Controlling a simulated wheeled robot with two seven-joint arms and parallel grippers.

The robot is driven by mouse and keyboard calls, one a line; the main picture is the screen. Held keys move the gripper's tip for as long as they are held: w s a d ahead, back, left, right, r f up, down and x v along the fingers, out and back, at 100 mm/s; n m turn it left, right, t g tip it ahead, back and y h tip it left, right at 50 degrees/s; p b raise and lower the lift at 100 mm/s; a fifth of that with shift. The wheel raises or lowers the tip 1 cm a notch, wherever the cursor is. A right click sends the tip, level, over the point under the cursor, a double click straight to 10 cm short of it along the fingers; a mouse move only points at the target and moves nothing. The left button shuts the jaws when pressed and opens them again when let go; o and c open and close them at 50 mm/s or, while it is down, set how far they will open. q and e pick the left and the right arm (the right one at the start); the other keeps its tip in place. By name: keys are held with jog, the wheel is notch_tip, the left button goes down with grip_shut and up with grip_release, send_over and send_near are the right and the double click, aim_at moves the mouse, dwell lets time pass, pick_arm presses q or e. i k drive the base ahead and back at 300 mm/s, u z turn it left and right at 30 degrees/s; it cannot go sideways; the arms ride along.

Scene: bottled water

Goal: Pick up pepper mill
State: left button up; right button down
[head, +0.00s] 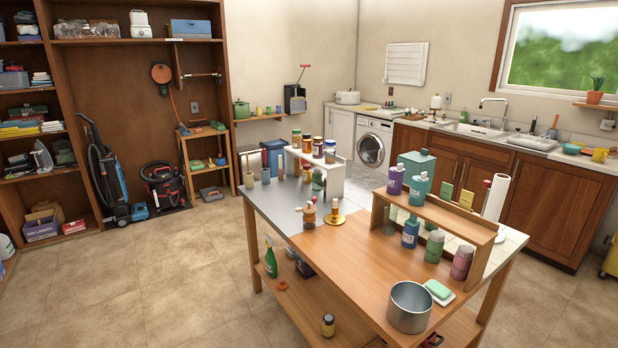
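Neither of my grippers is in view. The island table (350,265) stands in front of me, with a grey metal top at its far left part and wood nearer. A small brown, mill-like item (309,215) with a narrow top stands upright near the middle of the table; it may be the pepper mill, but it is too small to be sure. Just to its right is a slim upright item (335,212) on a round yellow base. Nothing covers either one from above.
A white rack (325,178) with jars stands behind them. A wooden riser (440,213) with several bottles stands to the right. A metal pot (409,307) and a green sponge (438,288) are at the near right. The tiled floor (150,275) at left is clear.

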aim_at(308, 220)
jog(key=u, duration=0.05)
jog(key=k, duration=0.65)
jog(key=z, duration=0.55)
jog(key=i, duration=0.5)
jog(key=z, duration=0.6)
jog(key=i, duration=0.8)
jog(key=u, duration=0.25)
